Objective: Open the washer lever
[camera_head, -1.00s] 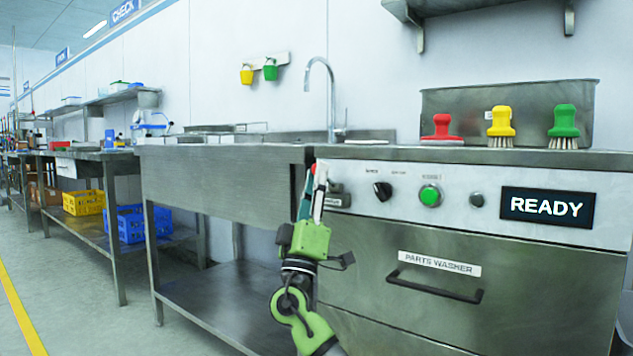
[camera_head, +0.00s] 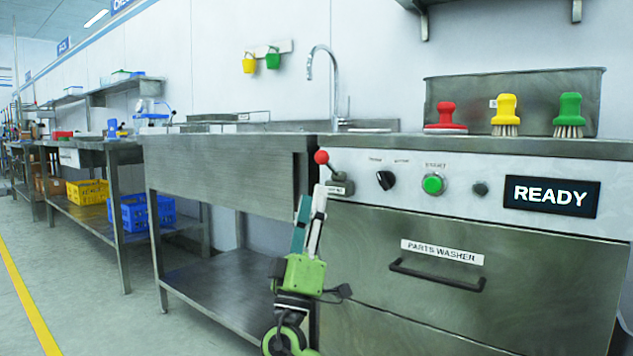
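The washer lever (camera_head: 321,157) is a short stalk with a red ball knob, on a small metal mount (camera_head: 341,183) at the left end of the parts washer panel. It stands up, with its knob leaning slightly left. My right gripper (camera_head: 313,193) is just below the lever, its fingers pointing up. One finger shows teal and the other pale. They look close together, and how wide they are apart is unclear. No contact with the knob is visible. The parts washer (camera_head: 540,265) has its handled front panel closed, and its display (camera_head: 551,196) reads READY. My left gripper is not in view.
Left of the washer is a steel sink table (camera_head: 225,165) with a lower shelf. Red, yellow and green brushes (camera_head: 506,115) stand on the washer top. The panel also has a black knob (camera_head: 385,180) and a green button (camera_head: 433,183). The floor at left is clear.

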